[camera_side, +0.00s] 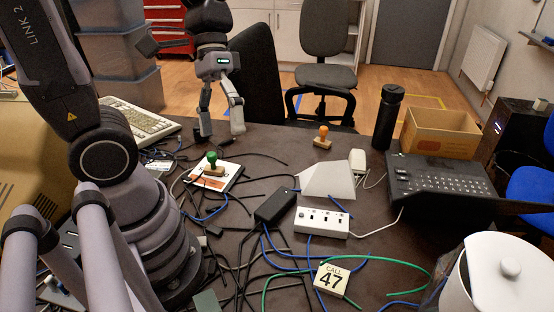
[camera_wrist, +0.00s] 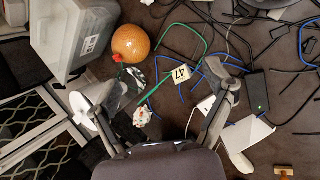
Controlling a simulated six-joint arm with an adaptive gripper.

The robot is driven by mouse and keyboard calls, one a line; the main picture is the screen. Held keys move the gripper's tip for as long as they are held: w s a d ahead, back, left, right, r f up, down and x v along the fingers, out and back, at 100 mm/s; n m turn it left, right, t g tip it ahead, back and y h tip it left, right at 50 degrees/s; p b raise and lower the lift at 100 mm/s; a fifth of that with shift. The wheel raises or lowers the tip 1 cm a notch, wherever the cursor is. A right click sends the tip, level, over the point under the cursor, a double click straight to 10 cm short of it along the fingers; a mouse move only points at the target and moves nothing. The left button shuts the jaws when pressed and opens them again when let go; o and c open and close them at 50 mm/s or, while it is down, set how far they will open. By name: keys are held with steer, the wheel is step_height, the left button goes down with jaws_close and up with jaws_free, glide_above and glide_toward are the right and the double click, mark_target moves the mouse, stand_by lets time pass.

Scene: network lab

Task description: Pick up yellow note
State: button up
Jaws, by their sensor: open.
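The only note-like card I see is a pale cream one marked "CALL 47" (camera_side: 331,279), near the front of the dark table among cables. It also shows in the wrist view as a small pale yellow card marked 47 (camera_wrist: 182,73). No other clearly yellow note shows. My gripper (camera_side: 221,128) is at the far side of the table, in front of the black chair, well apart from the card. In the wrist view my gripper (camera_wrist: 163,98) has its fingers spread wide, with nothing held between them.
Blue, green and black cables cross the table (camera_side: 290,185). A white pot (camera_side: 505,275) stands front right.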

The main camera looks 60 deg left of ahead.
steer(key=w+d+f+n+g+h, duration=0.35)
steer(key=d+h, duration=0.25)
steer(key=d, duration=0.2)
steer(key=n+t+h, duration=0.4)
steer(key=n+t, duration=0.7)
steer(key=n, duration=0.5)
glide_above(326, 275)
steer(key=s+a, duration=0.1)
step_height(326, 275, down, 18)
steer(key=r, duration=0.1)
steer(key=a+f+n+y, duration=0.1)
steer(key=f, duration=0.2)
steer(key=s+a+f+n+t+y, duration=0.1)
steer(key=f, duration=0.3)
steer(key=s+a+f+n+t+y, duration=0.1)
steer(key=f+y, duration=0.1)
steer(key=f, duration=0.2)
steer(key=shift+a, duration=0.2)
steer(key=shift+f+y, duration=0.3)
steer(key=shift+n, duration=0.25)
steer(key=x, duration=0.7)
steer(key=shift+w+d+r, duration=0.1)
steer(key=shift+w, duration=0.05)
steer(key=shift+c, duration=0.3)
steer(key=c, duration=1.2)
